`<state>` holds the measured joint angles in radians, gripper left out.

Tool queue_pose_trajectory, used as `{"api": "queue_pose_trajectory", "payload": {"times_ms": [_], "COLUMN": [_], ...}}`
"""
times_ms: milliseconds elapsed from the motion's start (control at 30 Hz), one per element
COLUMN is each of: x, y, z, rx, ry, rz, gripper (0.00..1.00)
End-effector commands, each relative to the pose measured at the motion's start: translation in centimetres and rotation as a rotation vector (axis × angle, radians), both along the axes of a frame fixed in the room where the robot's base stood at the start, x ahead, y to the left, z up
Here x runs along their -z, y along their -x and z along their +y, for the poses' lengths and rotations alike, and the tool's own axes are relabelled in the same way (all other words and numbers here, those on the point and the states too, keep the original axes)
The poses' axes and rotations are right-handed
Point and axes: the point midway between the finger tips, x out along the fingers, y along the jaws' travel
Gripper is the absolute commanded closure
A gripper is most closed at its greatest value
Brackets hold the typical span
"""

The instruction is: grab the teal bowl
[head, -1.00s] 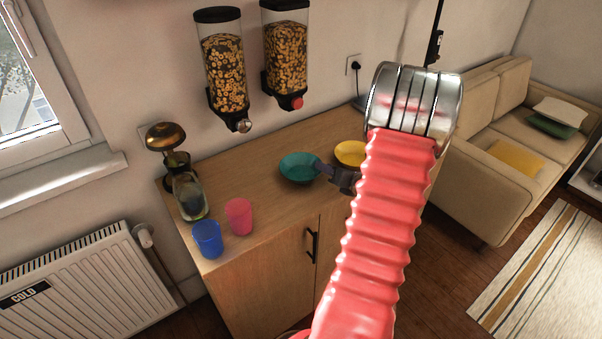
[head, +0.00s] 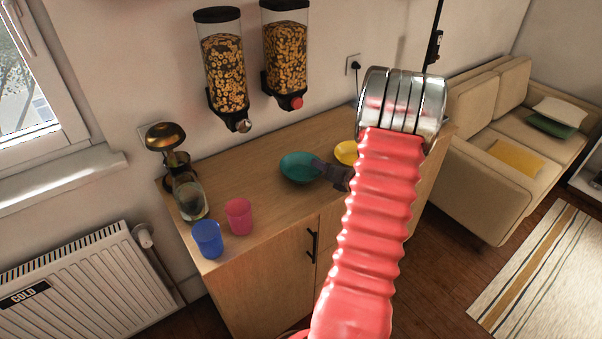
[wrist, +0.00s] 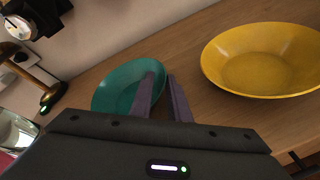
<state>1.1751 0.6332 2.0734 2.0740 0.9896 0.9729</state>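The teal bowl (head: 297,168) is on the wooden counter in the head view, left of the yellow bowl, and looks tilted. My gripper (head: 322,169) is at its right side. In the wrist view, one finger lies over the inside of the teal bowl (wrist: 118,90) and the other is just outside its rim. My gripper (wrist: 162,85) looks shut on that rim, with the fingers close together. I cannot tell whether the bowl's base still touches the counter. My arm hides part of the counter in the head view.
The yellow bowl (head: 346,152) stands close by on the right, also large in the wrist view (wrist: 262,62). A pink cup (head: 238,216), blue cup (head: 207,239) and glass vessel (head: 189,196) stand at the left. Two cereal dispensers (head: 284,55) hang above the counter.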

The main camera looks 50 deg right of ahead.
Motion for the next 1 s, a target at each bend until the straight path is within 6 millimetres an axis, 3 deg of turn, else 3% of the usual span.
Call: {"api": "queue_pose_trajectory", "payload": {"times_ms": [200,767,1000], "x": [0.1,0.1,-1.4], "y": [0.0,0.0,0.0], "z": [0.0,0.1,0.0], "rx": [0.001,0.0,0.0], "ry": [-0.001,-0.002,0.002], "rz": [0.001,0.003,0.001], "gripper": [1.0,1.0,1.0]}}
